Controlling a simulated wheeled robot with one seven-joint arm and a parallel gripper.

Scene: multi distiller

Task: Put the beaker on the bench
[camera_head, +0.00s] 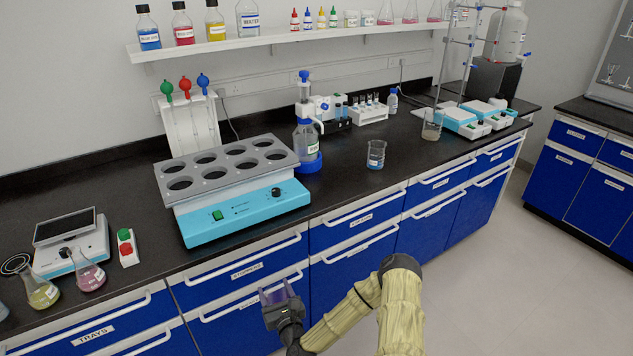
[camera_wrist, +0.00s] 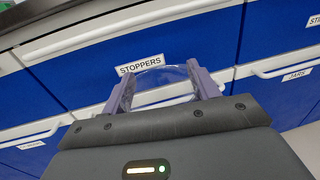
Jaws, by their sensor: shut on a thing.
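My gripper (camera_head: 277,291) is in front of the bench drawers, below the level of the black bench top (camera_head: 345,190). In the wrist view my gripper (camera_wrist: 160,72) is shut on a clear glass beaker (camera_wrist: 160,84), held between its two purple fingers. Its curved rim shows, and the drawer front is visible through the glass. The rest of it is hidden behind the gripper body. In the head view I cannot make out the held beaker. Another beaker (camera_head: 376,156) with bluish liquid stands on the bench, and a further beaker (camera_head: 432,126) stands farther right.
A heating block with round wells (camera_head: 235,190) stands on the bench, left of a bottle with a blue-topped dispenser (camera_head: 306,140). A scale (camera_head: 72,243) and flasks (camera_head: 88,273) are at the left. The bench top between the heating block and the bluish beaker is mostly clear near the front edge.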

